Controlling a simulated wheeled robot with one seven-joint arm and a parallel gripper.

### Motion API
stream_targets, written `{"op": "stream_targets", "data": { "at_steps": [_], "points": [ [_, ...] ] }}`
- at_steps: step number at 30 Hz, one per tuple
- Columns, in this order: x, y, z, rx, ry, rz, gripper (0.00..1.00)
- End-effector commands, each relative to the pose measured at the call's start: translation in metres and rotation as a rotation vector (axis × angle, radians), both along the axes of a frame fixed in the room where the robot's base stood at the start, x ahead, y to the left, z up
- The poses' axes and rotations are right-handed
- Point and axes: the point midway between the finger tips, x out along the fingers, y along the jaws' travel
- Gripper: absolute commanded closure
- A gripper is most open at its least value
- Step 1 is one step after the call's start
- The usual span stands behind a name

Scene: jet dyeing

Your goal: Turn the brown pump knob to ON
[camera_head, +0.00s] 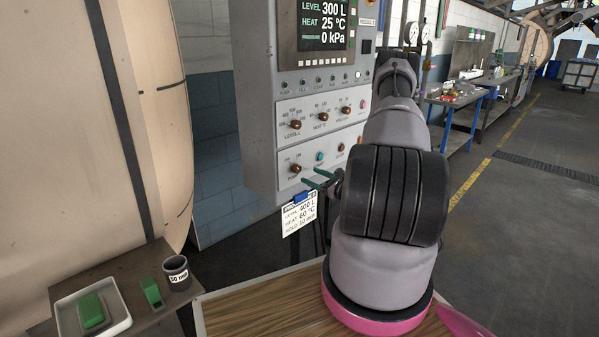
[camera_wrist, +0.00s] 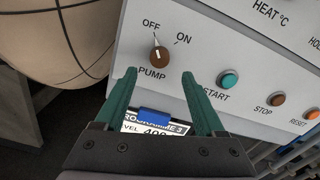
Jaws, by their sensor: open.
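The brown pump knob (camera_wrist: 160,61) is on the sloped grey panel in the wrist view, above the word PUMP. Its white mark points up toward OFF; ON is to the upper right. It also shows in the head view (camera_head: 296,169). My gripper (camera_wrist: 158,76) is open, its green fingers apart just below and to either side of the knob. Nothing is between the fingers, and I cannot tell how far the tips are from the panel. In the head view my gripper (camera_head: 311,176) is just right of the knob.
A green START button (camera_wrist: 228,81), a STOP button (camera_wrist: 278,99) and a RESET button (camera_wrist: 311,114) lie right of the knob. A programme card (camera_head: 299,214) hangs below the panel. The display (camera_head: 324,25) reads 300 L, 25 °C, 0 kPa. A large beige vessel (camera_head: 165,120) stands left.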

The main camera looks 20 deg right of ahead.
Motion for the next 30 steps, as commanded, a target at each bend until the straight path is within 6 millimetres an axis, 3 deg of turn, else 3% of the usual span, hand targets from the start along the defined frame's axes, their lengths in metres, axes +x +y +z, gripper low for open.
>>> {"op": "stream_targets", "data": {
  "at_steps": [3,10,23,24,29,30],
  "points": [
    [0.023,0.01,0.001,-0.003,-0.002,0.004,0.29],
    [0.057,0.022,0.0,-0.002,0.0,0.005,0.29],
    [0.069,0.026,0.0,0.0,0.0,0.002,0.29],
    [0.069,0.026,0.0,0.0,0.001,0.003,0.32],
    [0.069,0.026,0.0,0.0,0.001,0.003,0.94],
    [0.069,0.026,0.0,0.0,0.001,0.003,1.0]
  ]
}}
